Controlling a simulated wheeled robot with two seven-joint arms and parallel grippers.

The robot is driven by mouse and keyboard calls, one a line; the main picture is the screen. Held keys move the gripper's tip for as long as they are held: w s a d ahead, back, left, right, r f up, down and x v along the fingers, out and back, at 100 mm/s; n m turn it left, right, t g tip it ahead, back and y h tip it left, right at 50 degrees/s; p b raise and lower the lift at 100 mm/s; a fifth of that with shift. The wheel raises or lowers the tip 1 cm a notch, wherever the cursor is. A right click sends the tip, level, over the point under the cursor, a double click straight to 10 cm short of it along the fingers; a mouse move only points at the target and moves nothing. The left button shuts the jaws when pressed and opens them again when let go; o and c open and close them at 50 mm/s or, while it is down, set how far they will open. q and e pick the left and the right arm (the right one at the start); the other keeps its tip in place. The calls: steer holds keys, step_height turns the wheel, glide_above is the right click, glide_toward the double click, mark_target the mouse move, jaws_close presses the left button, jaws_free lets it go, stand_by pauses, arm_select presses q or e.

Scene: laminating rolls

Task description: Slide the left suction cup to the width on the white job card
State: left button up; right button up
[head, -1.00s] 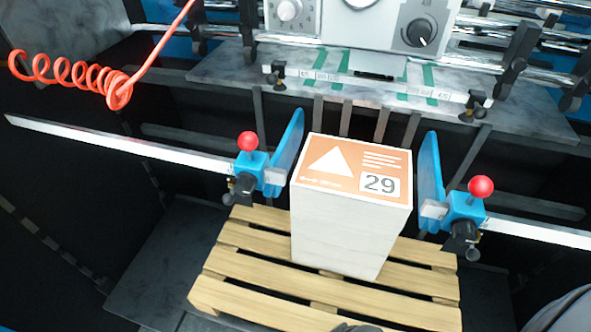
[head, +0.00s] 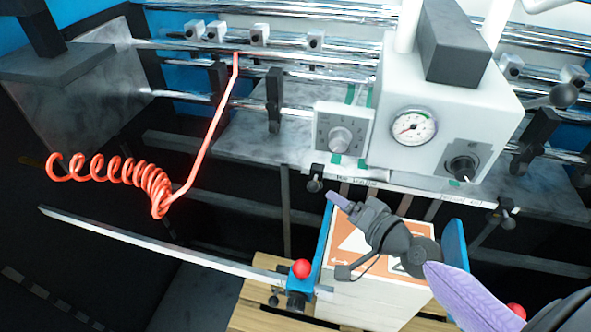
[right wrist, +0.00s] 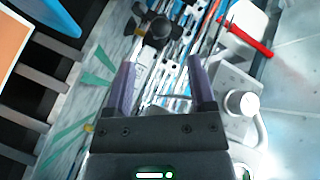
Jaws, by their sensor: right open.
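A white ruler strip (head: 372,180) with small markings runs under the grey-white machine head. A small black holder with a knob, which I take for the left suction cup (head: 315,179), sits at the strip's left end; a similar one (head: 503,215) is at the right end. My right gripper (head: 337,199) reaches in over the paper stack, its lilac fingers just below and right of the left holder, apparently apart from it. In the right wrist view the fingers are open, with a black fitting (right wrist: 155,27) beyond their tips. The white "29" card is hidden behind my arm. My left gripper is not in view.
The stack's orange top sheet (head: 347,262) lies between blue side guides; the left guide has a red knob (head: 301,268). A wooden pallet (head: 253,308) is below. A coiled red hose (head: 120,177) hangs at left. A gauge (head: 412,127) and dials are close above my gripper.

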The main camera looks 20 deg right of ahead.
mark_target(317, 190)
steer(key=x, duration=0.4)
steer(key=shift+a, duration=0.15)
steer(key=x, duration=0.3)
steer(key=shift+w, duration=0.1)
arm_select(q)
steer(key=shift+s, duration=0.85)
arm_select(e)
steer(key=shift+w+a+f, duration=0.15)
steer(key=shift+w, duration=0.35)
arm_select(q)
steer(key=shift+w, duration=0.1)
arm_select(e)
jaws_close()
